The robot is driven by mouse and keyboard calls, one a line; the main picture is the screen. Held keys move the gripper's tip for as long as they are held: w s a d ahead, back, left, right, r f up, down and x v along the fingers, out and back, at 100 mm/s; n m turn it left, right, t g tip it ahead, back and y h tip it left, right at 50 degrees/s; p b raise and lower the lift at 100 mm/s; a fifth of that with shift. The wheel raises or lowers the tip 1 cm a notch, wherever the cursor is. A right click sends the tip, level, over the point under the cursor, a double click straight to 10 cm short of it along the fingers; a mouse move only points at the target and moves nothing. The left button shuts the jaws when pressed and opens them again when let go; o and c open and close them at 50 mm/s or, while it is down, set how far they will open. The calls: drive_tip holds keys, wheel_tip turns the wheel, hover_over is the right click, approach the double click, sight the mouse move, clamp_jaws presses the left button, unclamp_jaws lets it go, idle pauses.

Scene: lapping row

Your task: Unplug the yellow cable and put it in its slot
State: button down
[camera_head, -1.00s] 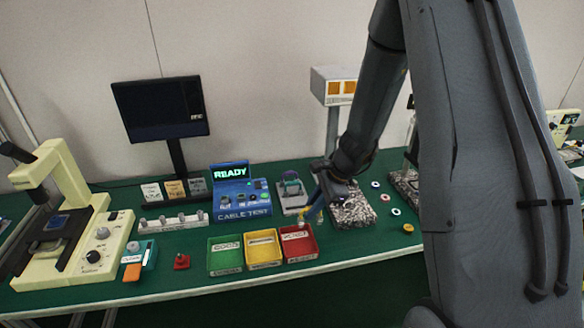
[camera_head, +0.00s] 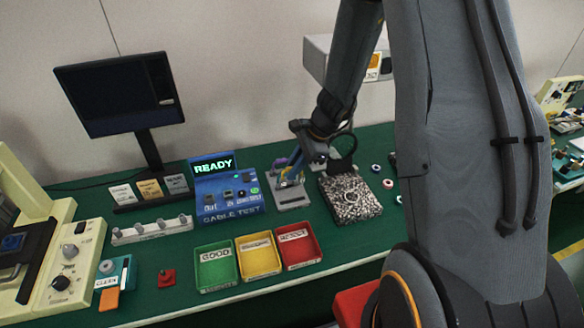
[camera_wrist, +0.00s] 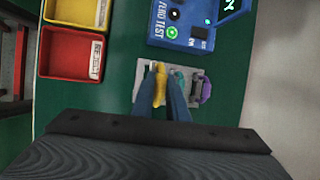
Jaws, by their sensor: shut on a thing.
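My gripper (camera_head: 282,180) is over the small grey holder (camera_head: 293,200) to the right of the blue cable tester (camera_head: 230,198). In the wrist view its two blue fingers (camera_wrist: 162,80) are shut on the yellow cable (camera_wrist: 160,90), which shows as a yellow piece between them. The holder's plate (camera_wrist: 143,72) lies beneath. A teal piece and a purple cable (camera_wrist: 205,90) are at the holder, right of the fingers. I cannot tell whether the yellow cable touches the holder or sits in a slot; its lower end is hidden. The tester screen reads READY.
Green (camera_head: 216,284), yellow (camera_head: 262,275) and red (camera_head: 318,262) bins stand in front of the tester. A tray of speckled grey bits (camera_head: 352,197) is right of the holder. A grey rack with posts (camera_head: 152,232) and a monitor (camera_head: 120,95) are to the left.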

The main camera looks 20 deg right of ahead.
wheel_tip(320, 180, down, 6)
drive_tip(key=b, duration=0.5)
drive_tip(key=shift+r+b, duration=0.1)
drive_tip(key=shift+b, duration=0.3)
drive_tip(key=shift+f+b, duration=1.1)
drive_tip(key=shift+b, duration=0.15)
idle(1.6)
drive_tip(key=c, duration=1.7)
unclamp_jaws()
drive_tip(key=shift+o, duration=0.2)
drive_tip(key=v, duration=0.7)
drive_tip(key=shift+r, duration=0.35)
drive_tip(key=shift+s+d, duration=0.1)
drive_tip(key=shift+d, duration=0.05)
drive_tip(key=s+a+r+n+h, duration=0.1)
drive_tip(key=s+r+n+h, duration=0.1)
drive_tip(key=s+n, duration=0.6)
drive_tip(key=s+a+r+n+g+h, duration=0.1)
drive_tip(key=s+a+r+n+h, duration=0.1)
drive_tip(key=s+n, duration=0.5)
drive_tip(key=r+n, duration=0.1)
drive_tip(key=n, duration=0.1)
drive_tip(key=shift+s+a+r+n+h, duration=0.15)
drive_tip(key=shift+s+r+n+h, duration=0.15)
drive_tip(key=shift+s+n, duration=0.1)
